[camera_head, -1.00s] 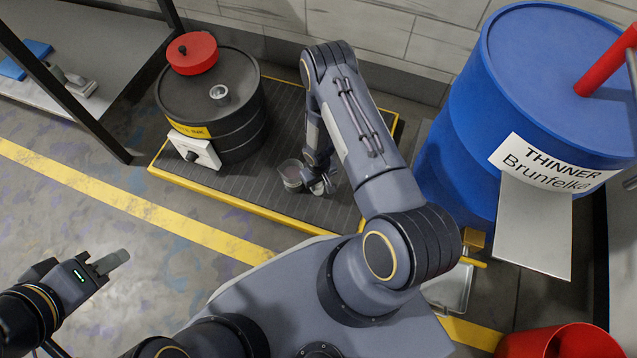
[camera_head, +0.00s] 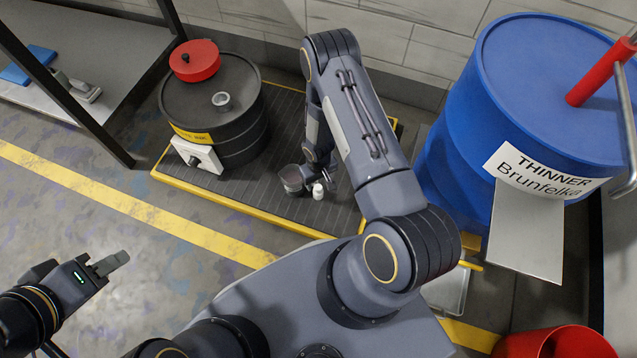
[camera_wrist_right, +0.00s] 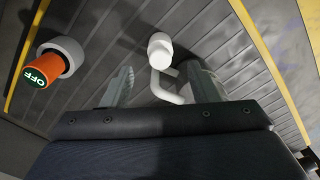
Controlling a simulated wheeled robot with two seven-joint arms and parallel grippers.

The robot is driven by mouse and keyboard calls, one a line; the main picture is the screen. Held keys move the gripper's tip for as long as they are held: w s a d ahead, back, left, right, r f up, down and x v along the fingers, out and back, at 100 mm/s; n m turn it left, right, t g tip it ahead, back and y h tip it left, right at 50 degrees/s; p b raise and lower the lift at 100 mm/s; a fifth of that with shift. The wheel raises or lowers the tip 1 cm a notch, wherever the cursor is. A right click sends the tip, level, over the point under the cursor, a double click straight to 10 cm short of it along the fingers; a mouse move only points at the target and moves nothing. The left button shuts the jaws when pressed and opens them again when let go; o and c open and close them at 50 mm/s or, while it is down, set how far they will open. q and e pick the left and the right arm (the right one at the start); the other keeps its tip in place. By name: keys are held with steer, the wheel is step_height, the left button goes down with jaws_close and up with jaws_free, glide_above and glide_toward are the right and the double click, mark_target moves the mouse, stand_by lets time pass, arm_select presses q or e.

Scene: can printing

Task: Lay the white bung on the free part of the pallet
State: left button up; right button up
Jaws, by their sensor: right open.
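The white bung (camera_head: 318,191) rests on the dark ribbed deck of the yellow-edged pallet (camera_head: 225,206), in front of the black drum. In the right wrist view the bung (camera_wrist_right: 160,52) shows a round head and a bent white bar, between and just beyond my fingertips. My right gripper (camera_head: 328,180) is open right beside it; its two fingers (camera_wrist_right: 160,80) stand apart in the wrist view. I cannot tell whether they touch the bung. My left gripper (camera_head: 106,266) is far off to the left over the floor, seen edge-on; its opening is unclear.
A black drum (camera_head: 240,137) with a red cap (camera_head: 195,60) stands on the pallet. The wrist view shows an orange OFF knob (camera_wrist_right: 41,72). A blue thinner drum (camera_head: 460,140) stands right.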

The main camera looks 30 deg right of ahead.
step_height(320, 180, up, 5)
steer(key=p, duration=0.2)
step_height(320, 180, up, 28)
steer(key=m+t+y, duration=0.2)
glide_above(319, 188)
steer(key=d, duration=0.1)
steer(key=s+a+r+t+y, duration=0.1)
steer(key=s+a+r, duration=0.1)
steer(key=s+r, duration=0.6)
steer(key=s+a+r+t, duration=0.2)
steer(key=s+a+r, duration=0.1)
steer(key=s+r, duration=0.5)
steer(key=shift+s+a+r+t+y, duration=0.2)
steer(key=shift+s+r+t+y, duration=0.15)
steer(key=shift+s, duration=0.85)
steer(key=shift+f, duration=0.1)
